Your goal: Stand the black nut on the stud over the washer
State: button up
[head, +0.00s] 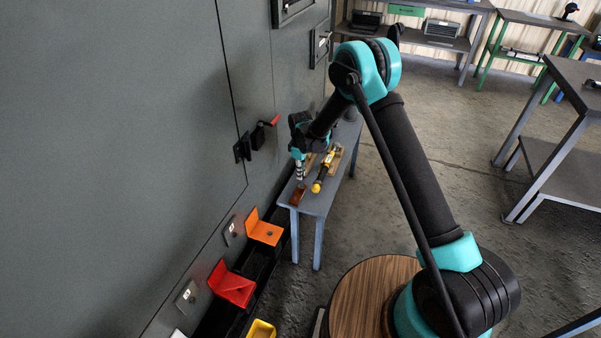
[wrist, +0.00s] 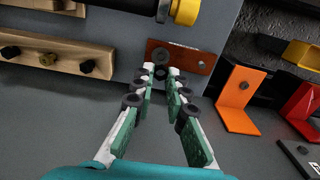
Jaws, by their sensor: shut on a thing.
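My gripper (wrist: 162,72) points at the reddish-brown plate (wrist: 187,57) in the wrist view, its fingertips close together on a small dark round piece that looks like the black nut (wrist: 161,73). A dark round fitting (wrist: 160,55) shows on the plate just beyond the fingertips; I cannot tell the stud from the washer there. I cannot tell whether the nut touches the stud. In the head view my gripper (head: 300,178) is above the plate (head: 298,195) on the small grey table (head: 315,205).
A brass-coloured block (wrist: 65,60) with several black pieces lies left of the plate. A black-and-yellow tool (head: 322,179) lies beside it. Orange (head: 263,230) and red (head: 231,285) brackets sit in a dark rail below the tall grey cabinet (head: 110,130). Open floor lies right of the table.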

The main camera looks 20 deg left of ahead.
aim_at(301, 186)
jog(key=shift+f, duration=2.3)
jog(key=shift+f, duration=0.35)
jog(key=o, duration=0.8)
jog(key=shift+o, duration=0.2)
jog(key=shift+r, duration=0.1)
